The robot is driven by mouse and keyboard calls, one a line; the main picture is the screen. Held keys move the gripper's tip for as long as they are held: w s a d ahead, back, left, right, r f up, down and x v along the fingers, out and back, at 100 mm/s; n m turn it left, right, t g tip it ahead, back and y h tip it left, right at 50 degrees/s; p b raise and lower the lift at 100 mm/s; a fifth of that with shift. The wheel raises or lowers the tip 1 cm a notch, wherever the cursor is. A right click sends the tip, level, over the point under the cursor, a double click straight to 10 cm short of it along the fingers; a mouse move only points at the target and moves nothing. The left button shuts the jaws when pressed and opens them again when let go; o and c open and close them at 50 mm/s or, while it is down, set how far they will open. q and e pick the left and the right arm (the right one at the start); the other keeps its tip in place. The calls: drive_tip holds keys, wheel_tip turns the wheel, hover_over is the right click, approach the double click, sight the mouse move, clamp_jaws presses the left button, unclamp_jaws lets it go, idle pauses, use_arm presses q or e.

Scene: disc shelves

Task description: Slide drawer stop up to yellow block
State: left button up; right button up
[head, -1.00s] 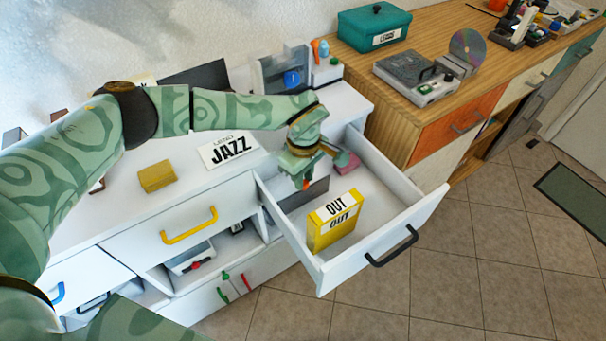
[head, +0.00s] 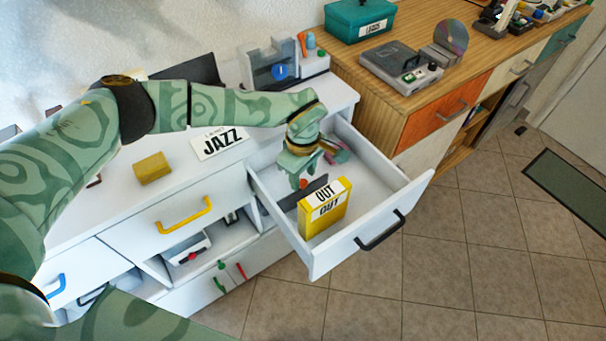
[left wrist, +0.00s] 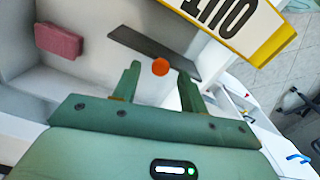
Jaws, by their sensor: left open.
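The yellow block (head: 322,210) marked OUT stands upright in the open drawer (head: 385,190); it also shows in the left wrist view (left wrist: 262,42). The drawer stop, a dark grey plate (head: 314,188) with an orange knob (left wrist: 160,67), lies close behind the block, on its wall side. A pale strip shows between them in the left wrist view; I cannot tell whether they touch low down. My left gripper (head: 302,178) reaches down over the stop. Its fingers (left wrist: 160,88) are open, one on each side of the knob. My right gripper is not in view.
A pink block (left wrist: 58,40) lies deeper in the drawer, behind the stop. The drawer walls enclose the gripper. A wooden cabinet (head: 400,115) stands to the right.

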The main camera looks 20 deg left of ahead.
use_arm(q)
wheel_tip(320, 180, up, 15)
drive_tip(key=p, duration=0.3)
drive_tip(key=shift+r+p, duration=0.2)
drive_tip(key=shift+p, duration=0.2)
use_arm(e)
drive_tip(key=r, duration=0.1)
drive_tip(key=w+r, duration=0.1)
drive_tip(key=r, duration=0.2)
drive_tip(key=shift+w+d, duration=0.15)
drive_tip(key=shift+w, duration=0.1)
